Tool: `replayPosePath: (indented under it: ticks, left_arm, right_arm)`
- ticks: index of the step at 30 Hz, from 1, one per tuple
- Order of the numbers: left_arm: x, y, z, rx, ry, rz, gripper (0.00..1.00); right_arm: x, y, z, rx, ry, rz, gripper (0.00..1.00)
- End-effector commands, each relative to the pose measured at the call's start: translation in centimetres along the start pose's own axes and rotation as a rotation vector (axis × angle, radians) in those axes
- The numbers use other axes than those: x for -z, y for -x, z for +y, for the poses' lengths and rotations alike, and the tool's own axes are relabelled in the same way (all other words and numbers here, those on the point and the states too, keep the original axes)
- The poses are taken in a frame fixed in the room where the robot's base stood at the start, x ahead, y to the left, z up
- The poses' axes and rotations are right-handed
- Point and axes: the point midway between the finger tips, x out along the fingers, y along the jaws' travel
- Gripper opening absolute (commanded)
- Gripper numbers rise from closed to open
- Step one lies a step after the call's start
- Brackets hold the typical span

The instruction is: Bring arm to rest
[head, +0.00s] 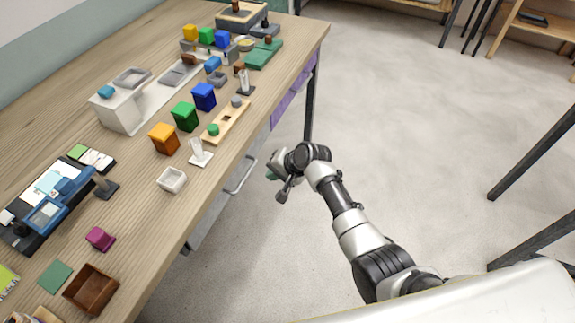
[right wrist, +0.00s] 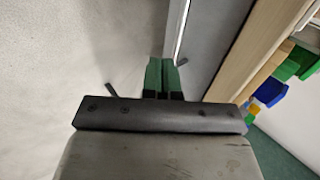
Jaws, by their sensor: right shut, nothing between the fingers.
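My right arm (head: 358,232) reaches up from the bottom right in the head view. Its gripper (head: 272,177) hangs beside the table's right edge, over the floor, apart from the tabletop objects. In the right wrist view the two green-padded fingers (right wrist: 162,76) lie together, shut with nothing between them. The table edge (right wrist: 245,55) and a grey face under it show to the right of the fingers. My left gripper is in neither view.
The wooden table (head: 130,205) holds coloured boxes, including a blue one (head: 204,96), a green one (head: 185,116) and an orange one (head: 163,138). A drawer handle (head: 241,175) sticks out near my right gripper.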

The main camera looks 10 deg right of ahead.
Motion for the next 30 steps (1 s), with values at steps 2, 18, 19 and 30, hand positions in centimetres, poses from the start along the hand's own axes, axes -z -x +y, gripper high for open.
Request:
replayPosePath:
  ticks: [2, 18, 19, 30]
  left_arm:
    - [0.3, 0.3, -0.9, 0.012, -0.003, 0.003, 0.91]
    - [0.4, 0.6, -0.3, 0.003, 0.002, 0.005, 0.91]
    - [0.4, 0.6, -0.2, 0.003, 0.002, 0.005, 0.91]
    - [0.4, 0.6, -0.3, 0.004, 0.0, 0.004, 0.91]
  right_arm:
    - [0.1, 1.6, 0.1, -0.001, -0.001, 0.003, 0.0]
    - [0.0, 5.4, 0.2, -0.003, -0.001, 0.0, 0.0]
    - [0.0, 5.3, 0.3, -0.005, -0.002, 0.0, 0.0]
    - [-5.0, -1.7, 18.0, -0.251, 0.109, 0.057, 0.0]
